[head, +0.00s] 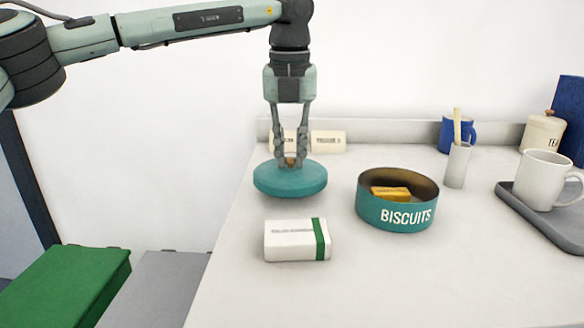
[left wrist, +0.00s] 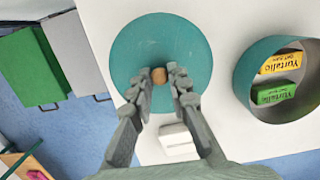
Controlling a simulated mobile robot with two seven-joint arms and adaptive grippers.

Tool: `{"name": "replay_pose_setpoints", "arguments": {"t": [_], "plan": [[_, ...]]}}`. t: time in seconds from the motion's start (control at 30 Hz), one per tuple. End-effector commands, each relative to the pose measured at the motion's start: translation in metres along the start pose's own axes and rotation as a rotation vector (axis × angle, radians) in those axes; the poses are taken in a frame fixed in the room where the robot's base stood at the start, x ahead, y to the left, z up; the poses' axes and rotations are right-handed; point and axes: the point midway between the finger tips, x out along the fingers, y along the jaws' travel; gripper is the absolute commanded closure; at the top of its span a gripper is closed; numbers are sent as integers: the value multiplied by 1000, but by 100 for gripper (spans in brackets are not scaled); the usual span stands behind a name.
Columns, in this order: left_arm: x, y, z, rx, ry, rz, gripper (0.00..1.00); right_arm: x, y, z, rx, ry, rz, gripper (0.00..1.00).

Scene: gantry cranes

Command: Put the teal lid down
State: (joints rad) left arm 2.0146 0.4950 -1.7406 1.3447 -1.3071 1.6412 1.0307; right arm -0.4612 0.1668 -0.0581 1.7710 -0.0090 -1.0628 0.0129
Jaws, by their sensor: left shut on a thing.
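The round teal lid (head: 290,182) is level at the left part of the white counter, left of the biscuit tin. My left gripper (head: 290,160) points straight down and is shut on the lid's small wooden knob; in the left wrist view the knob (left wrist: 159,76) shows between the fingertips. The lid (left wrist: 150,30) also fills the middle of that view. I cannot tell whether the lid touches the counter or hangs just above it. The open teal tin (head: 400,212) marked BISCUITS stands to its right with a yellow packet (head: 391,193) inside. My right gripper is not in view.
A white box with a green band (head: 297,240) lies in front of the lid. A grey cup (head: 457,166), blue mug (head: 450,134), tea jar (head: 541,132) and white mug on a grey tray (head: 514,205) stand right. The counter's front middle is clear.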

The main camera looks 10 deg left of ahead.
Motion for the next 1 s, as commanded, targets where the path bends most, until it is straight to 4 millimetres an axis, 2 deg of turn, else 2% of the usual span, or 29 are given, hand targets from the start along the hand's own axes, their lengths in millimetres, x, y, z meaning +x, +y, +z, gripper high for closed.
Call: {"name": "replay_pose_setpoints", "arguments": {"t": [0.17, 0.4, 0.87, 0.9, 1.0], "plan": [[10, -4, 2, 1, 1, 1, 100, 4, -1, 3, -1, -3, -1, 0], [41, -3, -2, -1, 1, 0, 100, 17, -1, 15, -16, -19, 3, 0], [46, -3, -3, 0, 0, -1, 100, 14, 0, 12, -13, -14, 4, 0], [46, -3, -3, 0, 0, -1, 82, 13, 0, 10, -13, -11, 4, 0], [46, -3, -3, 0, 0, -1, 69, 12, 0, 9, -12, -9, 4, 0]]}}
